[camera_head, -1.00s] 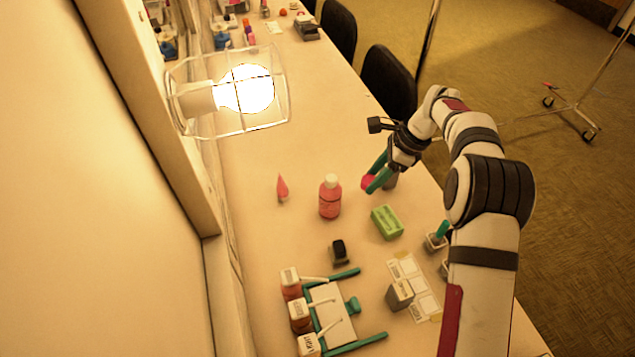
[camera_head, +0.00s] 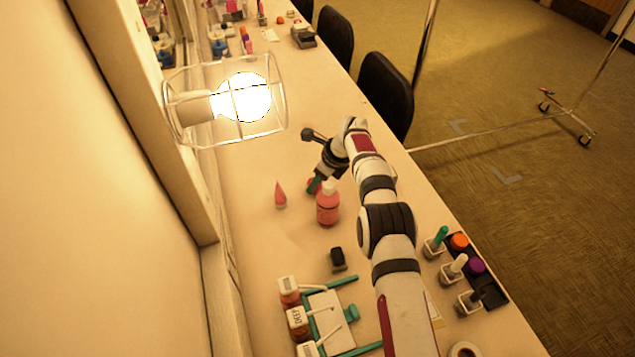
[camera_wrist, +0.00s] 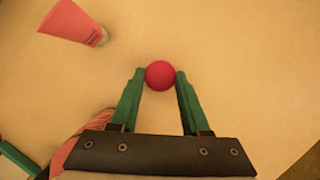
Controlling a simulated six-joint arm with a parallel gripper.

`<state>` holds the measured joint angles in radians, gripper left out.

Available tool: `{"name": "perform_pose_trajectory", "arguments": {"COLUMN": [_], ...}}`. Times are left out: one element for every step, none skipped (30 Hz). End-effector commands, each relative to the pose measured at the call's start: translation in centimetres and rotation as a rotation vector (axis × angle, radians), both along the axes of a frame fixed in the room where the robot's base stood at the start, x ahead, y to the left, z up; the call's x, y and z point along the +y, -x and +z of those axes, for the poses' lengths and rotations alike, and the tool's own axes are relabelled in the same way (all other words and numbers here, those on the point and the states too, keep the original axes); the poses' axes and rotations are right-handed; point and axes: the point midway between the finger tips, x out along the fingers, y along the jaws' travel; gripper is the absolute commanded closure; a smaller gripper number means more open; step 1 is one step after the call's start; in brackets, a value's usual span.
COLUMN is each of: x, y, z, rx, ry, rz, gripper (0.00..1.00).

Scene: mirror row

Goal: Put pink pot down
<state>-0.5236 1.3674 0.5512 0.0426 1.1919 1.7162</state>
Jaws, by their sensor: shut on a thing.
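The pink pot shows in the wrist view as a round, deep pink top (camera_wrist: 160,75) between the two green fingertips. My gripper (camera_wrist: 160,77) is shut on it. The gap between the pot and the tabletop cannot be told.
A pink pointed tube (camera_head: 280,196) stands left of the gripper and also shows in the wrist view (camera_wrist: 72,24). A dark block (camera_head: 337,258) and a teal rack (camera_head: 345,347) with several bottles are nearer.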

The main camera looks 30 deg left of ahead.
Motion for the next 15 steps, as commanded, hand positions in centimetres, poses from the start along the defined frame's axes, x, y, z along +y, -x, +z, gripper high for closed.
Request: {"name": "perform_pose_trajectory", "arguments": {"x": [-0.03,-0.02,0.0,-0.01,-0.01,-0.02,-0.03,-0.03,-0.04,-0.03,-0.03,-0.04,-0.04,-0.04,-0.04], "y": [0.01,0.0,-0.03,-0.03,-0.03,-0.03,-0.03,-0.03,-0.03,-0.03,-0.03,-0.04,-0.02,-0.02,-0.02], "z": [-0.75,-0.9,-0.87,-0.83,-0.82,-0.83,-0.83,-0.87,-0.97,-1.06,-1.05,-1.04,-1.03,-1.03,-1.03], "rx": [0.0,0.0,-0.001,-0.001,-0.001,-0.001,-0.001,-0.001,-0.001,-0.001,-0.001,-0.001,-0.001,-0.001,-0.001], "ry": [0.0,-0.001,-0.001,-0.001,-0.001,-0.001,-0.001,-0.001,-0.001,-0.001,-0.001,-0.001,-0.001,-0.001,-0.001], "rz": [0.0,0.0,0.0,0.0,0.0,0.0,0.0,0.0,0.0,0.0,0.001,0.001,0.001,0.001,0.001], "gripper": [1.0,1.0,1.0,1.0,1.0,1.0,1.0,1.0,1.0,1.0,0.5,0.43,0.38,0.32,0.25]}}
